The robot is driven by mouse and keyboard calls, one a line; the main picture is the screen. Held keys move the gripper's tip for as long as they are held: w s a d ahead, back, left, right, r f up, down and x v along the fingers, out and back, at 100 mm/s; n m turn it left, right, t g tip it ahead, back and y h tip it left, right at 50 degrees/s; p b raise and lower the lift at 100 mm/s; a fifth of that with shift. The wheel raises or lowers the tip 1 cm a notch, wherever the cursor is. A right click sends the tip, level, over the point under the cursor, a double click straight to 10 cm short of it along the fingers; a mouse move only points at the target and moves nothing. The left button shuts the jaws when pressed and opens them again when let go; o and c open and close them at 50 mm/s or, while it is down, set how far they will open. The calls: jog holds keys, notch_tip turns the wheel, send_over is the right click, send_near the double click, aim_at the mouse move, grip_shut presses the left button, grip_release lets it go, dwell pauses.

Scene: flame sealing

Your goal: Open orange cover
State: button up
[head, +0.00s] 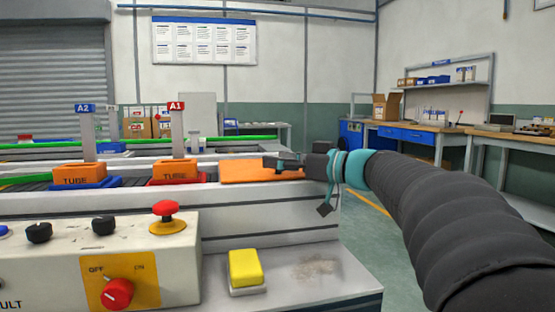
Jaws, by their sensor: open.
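The orange cover (245,172) is a flat orange panel lying on the grey machine top, right of the two orange tube boxes. It looks closed and level. My gripper (284,165) comes in from the right, its dark fingers pointing left over the cover's right part. The gripper is open, and nothing shows between its fingers. I cannot tell whether the fingers touch the cover. The gripper hides part of the cover's right end.
Orange tube boxes sit in a blue tray (88,184) and a red tray (180,181) under signs A2 and A1. A control box (70,250) with a red emergency button (166,210) and a yellow block (245,267) are in front. Workbenches (420,133) stand far right.

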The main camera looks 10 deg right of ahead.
jog(key=shift+w+a, duration=0.2)
jog(key=shift+a, duration=0.05)
grip_shut()
jog(key=shift+r, duration=0.1)
